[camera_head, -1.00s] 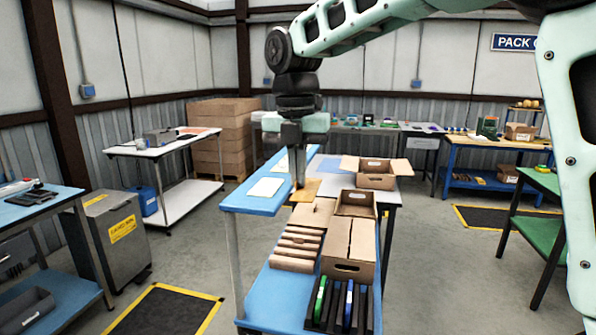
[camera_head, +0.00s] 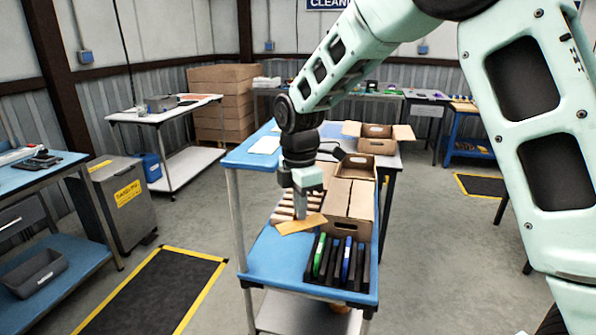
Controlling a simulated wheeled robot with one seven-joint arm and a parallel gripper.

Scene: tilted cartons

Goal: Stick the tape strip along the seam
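My gripper (camera_head: 301,212) points down over the near left part of the blue-topped bench and is shut on a flat tan-orange tape strip (camera_head: 289,228). The strip sticks out to both sides of the fingers, slightly tilted. A carton (camera_head: 350,232) with closed flaps stands just right of the gripper; the seam (camera_head: 352,197) runs between its two flaps, away from me. The strip is beside the carton's near left corner; whether it touches anything is unclear.
A black rack (camera_head: 341,266) with green, blue and white upright pieces stands before the carton. Slatted brown pieces (camera_head: 284,211) lie behind the gripper. Open cartons (camera_head: 376,146) stand farther back. The bench's near left corner (camera_head: 265,262) is bare.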

